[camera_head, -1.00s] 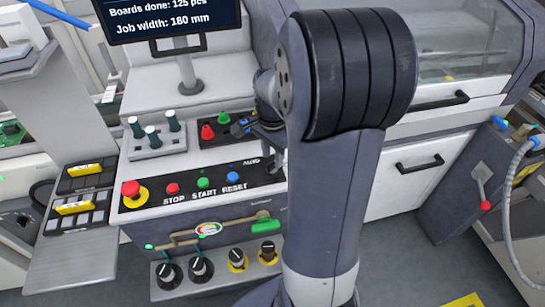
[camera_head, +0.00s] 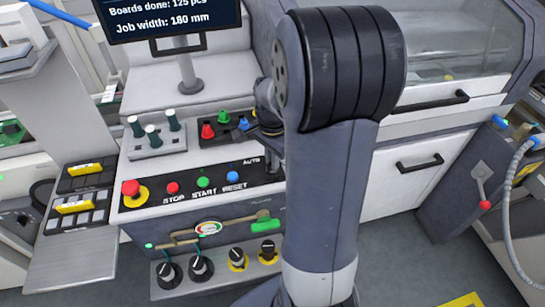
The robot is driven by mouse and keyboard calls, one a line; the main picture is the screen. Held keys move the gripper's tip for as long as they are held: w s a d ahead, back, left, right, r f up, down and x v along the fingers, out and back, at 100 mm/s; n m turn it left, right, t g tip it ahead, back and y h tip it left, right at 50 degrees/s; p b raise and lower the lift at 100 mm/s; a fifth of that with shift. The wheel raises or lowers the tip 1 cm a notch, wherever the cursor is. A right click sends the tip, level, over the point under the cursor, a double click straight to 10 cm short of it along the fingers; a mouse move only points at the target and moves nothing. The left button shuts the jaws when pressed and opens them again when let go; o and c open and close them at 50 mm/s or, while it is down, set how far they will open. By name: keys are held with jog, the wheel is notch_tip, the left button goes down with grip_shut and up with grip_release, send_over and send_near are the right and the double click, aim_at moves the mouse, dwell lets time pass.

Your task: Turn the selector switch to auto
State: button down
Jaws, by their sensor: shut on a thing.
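The selector switch is not visible; the panel (camera_head: 215,192) carries the white AUTO label at its right end, and my arm covers the area just right of it. My gripper (camera_head: 268,146) shows only in part, as a dark shape above and right of the label, low over the panel.
A red emergency button (camera_head: 131,188) and the red stop, green start (camera_head: 203,182) and blue reset (camera_head: 232,177) buttons sit left of AUTO. Small coloured knobs (camera_head: 207,131) stand close behind. A screen (camera_head: 170,20) rises at the back. Several black dials (camera_head: 201,267) are below.

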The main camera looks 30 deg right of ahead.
jog(key=shift+n, duration=0.4)
jog(key=n, duration=0.5)
jog(key=shift+n, duration=0.3)
jog(key=n, duration=0.5)
jog(key=shift+n, duration=0.4)
jog(key=c, duration=1.5)
grip_release()
notch_tip(320, 180, up, 11)
jog(key=shift+f, duration=0.1)
